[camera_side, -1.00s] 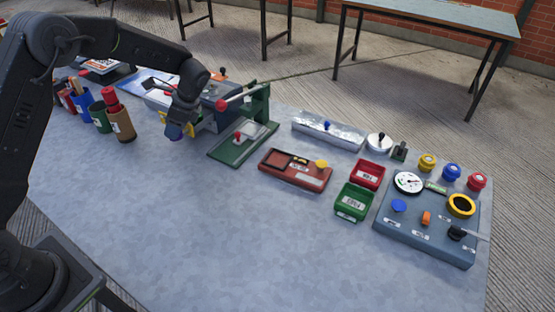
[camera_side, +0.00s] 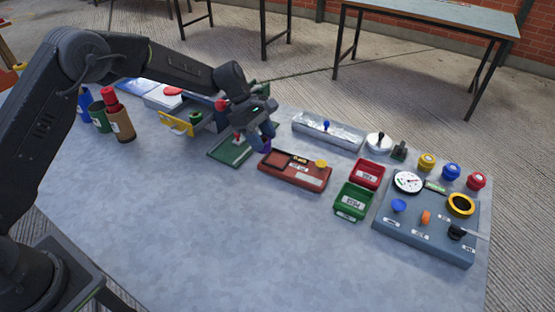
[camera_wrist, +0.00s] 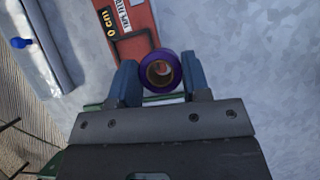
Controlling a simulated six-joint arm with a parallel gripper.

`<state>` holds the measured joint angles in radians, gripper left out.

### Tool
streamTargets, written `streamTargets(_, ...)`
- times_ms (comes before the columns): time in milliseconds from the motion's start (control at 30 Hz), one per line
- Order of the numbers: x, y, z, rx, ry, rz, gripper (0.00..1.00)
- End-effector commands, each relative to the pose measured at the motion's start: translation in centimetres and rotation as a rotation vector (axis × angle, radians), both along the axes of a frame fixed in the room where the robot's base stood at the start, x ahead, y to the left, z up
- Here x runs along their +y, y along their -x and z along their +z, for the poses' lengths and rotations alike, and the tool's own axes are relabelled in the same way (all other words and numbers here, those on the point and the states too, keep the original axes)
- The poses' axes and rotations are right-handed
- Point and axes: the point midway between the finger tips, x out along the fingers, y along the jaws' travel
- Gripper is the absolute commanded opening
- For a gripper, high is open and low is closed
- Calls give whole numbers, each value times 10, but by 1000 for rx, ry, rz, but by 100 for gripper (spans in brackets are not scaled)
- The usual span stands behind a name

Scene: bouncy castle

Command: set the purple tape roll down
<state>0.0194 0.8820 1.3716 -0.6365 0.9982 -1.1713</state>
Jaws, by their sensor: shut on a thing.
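The purple tape roll (camera_wrist: 145,75) sits between the two blue fingers of my gripper (camera_wrist: 158,82) in the wrist view, its round hole facing the camera. My gripper is shut on it. In the side view, my gripper (camera_side: 262,138) is over the right edge of the green base plate, close to the left end of the red tray (camera_side: 300,182). Only a small purple part of the roll (camera_side: 265,146) shows there below the fingers. I cannot tell how high the roll is above the table.
The red tray, with a yellow knob on its right end, lies to the right of my gripper. A silver box (camera_side: 328,131) with a blue knob is behind it. Red (camera_side: 367,174) and green (camera_side: 353,203) bins stand farther right. The front of the table (camera_side: 210,220) is clear.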

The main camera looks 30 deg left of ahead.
Motion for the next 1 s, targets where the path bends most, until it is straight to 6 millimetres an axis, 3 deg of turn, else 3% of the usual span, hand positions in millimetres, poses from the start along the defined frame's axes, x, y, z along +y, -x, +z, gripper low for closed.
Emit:
streamTargets(200,-9,-37,17,-2,0,355,19)
streamTargets(400,-11,-49,21,1,-2,483,19)
streamTargets(700,-11,-50,-27,5,-4,498,19)
streamTargets(1000,-11,-49,-55,5,-4,496,19)
